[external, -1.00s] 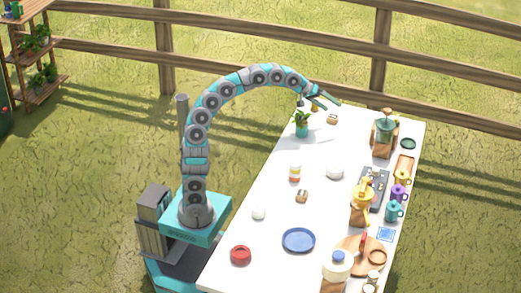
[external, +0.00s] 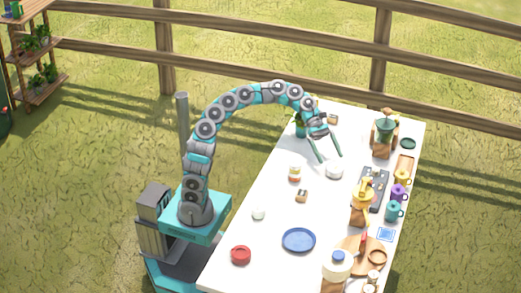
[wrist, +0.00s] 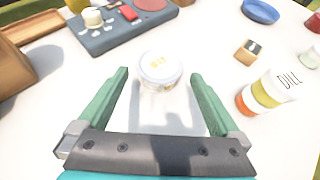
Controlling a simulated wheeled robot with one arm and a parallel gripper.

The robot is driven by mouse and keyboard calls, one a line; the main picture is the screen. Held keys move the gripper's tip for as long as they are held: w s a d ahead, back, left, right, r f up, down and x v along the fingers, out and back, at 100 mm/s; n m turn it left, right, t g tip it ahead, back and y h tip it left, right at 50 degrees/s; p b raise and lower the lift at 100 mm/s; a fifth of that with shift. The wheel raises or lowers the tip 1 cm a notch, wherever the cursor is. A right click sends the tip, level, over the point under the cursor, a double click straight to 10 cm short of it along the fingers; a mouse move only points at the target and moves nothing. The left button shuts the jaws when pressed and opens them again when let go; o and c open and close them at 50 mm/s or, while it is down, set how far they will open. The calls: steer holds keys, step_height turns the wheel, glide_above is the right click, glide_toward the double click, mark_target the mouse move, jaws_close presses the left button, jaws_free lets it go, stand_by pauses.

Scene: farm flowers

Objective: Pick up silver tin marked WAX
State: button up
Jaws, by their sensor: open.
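A small round silver-white tin (external: 335,171) stands on the white table. In the wrist view the tin (wrist: 160,71) has a pale lid with yellow lettering too blurred to read. My gripper (external: 330,157) is open, with its two green fingers pointing down toward the tin. In the wrist view the tin lies centred just ahead of and between the fingertips. Nothing is held between the fingers, and I cannot tell the exact height above the table.
A jar (wrist: 270,93) labelled DILL and a small wooden block (wrist: 248,52) stand right of the tin in the wrist view. A dark grey tray (wrist: 122,25) lies beyond it. A blue plate (external: 299,240) and a red bowl (external: 241,255) are nearer the table's front.

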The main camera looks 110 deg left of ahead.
mark_target(334, 166)
steer(key=x, duration=0.4)
steer(key=shift+w+d+f, duration=0.1)
steer(key=shift+w+d, duration=0.1)
steer(key=c, duration=1.1)
